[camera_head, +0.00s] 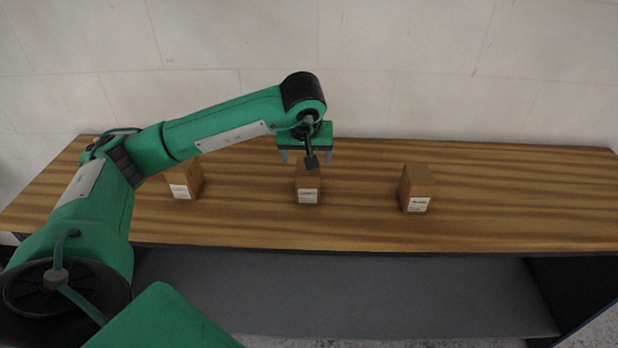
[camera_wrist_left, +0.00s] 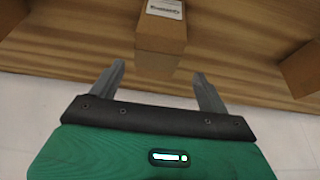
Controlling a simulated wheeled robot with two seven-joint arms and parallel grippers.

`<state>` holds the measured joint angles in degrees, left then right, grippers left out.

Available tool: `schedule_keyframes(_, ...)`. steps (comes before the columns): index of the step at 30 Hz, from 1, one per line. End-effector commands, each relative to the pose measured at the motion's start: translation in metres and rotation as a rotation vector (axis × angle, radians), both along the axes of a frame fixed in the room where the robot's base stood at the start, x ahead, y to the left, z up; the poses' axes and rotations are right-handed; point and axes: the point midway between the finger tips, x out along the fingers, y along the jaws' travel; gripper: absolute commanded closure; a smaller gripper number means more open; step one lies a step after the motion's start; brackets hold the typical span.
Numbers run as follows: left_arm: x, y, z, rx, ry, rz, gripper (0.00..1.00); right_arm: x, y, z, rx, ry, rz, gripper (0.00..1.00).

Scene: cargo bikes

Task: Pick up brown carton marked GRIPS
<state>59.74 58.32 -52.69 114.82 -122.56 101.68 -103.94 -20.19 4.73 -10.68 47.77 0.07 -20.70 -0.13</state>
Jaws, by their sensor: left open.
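Three small brown cartons with white labels stand in a row on the wooden table. They are the left carton (camera_head: 184,182), the middle carton (camera_head: 308,183) and the right carton (camera_head: 417,187). The label print is too small to read, so I cannot tell which one says GRIPS. My left gripper (camera_head: 306,157) is open at the middle carton, pointing down over it. In the left wrist view, the open fingers (camera_wrist_left: 157,72) lie on either side of the near end of a carton (camera_wrist_left: 160,38). I cannot tell how far above it they are. My right gripper is out of view.
The wooden tabletop (camera_head: 500,205) is clear between and around the cartons. A pale wall (camera_head: 430,70) stands behind the table. A grey shelf (camera_head: 340,295) lies below the tabletop. Another carton (camera_wrist_left: 302,68) shows at the right edge of the left wrist view.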

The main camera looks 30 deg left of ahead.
Motion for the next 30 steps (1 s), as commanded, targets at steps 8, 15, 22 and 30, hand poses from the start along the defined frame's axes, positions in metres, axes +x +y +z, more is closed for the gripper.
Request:
schedule_keyframes(8,0.006,0.002,-0.02,-0.001,0.003,-0.002,0.22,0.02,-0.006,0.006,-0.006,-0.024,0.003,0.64)
schedule_keyframes(15,0.016,0.004,-0.053,-0.002,0.003,0.0,0.22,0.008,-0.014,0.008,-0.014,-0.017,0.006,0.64)
schedule_keyframes(22,0.02,0.006,-0.062,-0.001,-0.001,-0.002,0.22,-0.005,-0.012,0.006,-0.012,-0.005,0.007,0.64)
schedule_keyframes(30,0.02,0.006,-0.062,-0.001,-0.001,-0.002,0.51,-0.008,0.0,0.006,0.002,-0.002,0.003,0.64)
